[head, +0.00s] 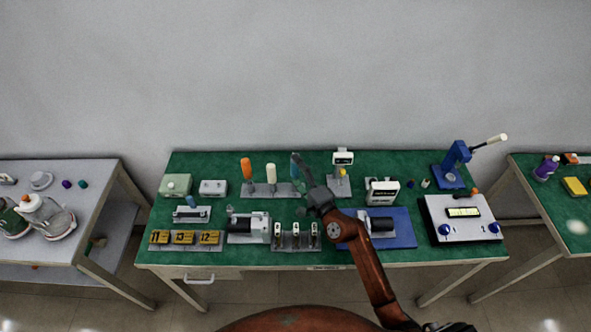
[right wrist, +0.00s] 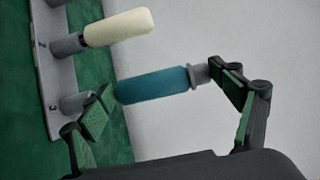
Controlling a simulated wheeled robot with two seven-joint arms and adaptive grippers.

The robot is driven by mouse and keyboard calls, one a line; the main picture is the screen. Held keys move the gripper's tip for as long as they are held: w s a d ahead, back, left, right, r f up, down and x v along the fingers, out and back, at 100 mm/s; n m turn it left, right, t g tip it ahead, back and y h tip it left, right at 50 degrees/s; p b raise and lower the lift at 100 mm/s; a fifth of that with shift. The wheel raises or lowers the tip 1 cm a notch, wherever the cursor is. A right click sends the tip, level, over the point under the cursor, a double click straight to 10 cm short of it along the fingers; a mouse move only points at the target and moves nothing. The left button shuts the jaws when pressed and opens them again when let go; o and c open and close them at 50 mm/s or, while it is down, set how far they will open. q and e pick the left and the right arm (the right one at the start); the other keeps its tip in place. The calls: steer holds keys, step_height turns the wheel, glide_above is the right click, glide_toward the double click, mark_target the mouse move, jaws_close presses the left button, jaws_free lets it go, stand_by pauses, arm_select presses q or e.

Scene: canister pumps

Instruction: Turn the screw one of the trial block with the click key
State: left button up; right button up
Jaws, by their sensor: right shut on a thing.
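In the head view my right gripper (head: 301,168) is over the right end of a grey tool stand (head: 258,190). It is shut on a teal-handled tool (right wrist: 152,86), which lies between the two fingers (right wrist: 165,100) in the right wrist view. The tool has a grey collar at its far end. A cream-handled tool (head: 271,173) and an orange-handled tool (head: 247,168) stand upright in the stand. No label identifies the click key or trial block. My left gripper is out of view.
A grey rack (head: 296,247) with several upright pieces and a grey motor-like unit (head: 249,228) stand at the front. A blue base (head: 400,236) with a motor, a console (head: 462,218) and a blue press (head: 455,160) are to the right.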

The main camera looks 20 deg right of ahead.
steer(key=shift+f, duration=0.2)
steer(key=o, duration=1.1)
steer(key=v, duration=1.2)
steer(key=shift+a, duration=0.1)
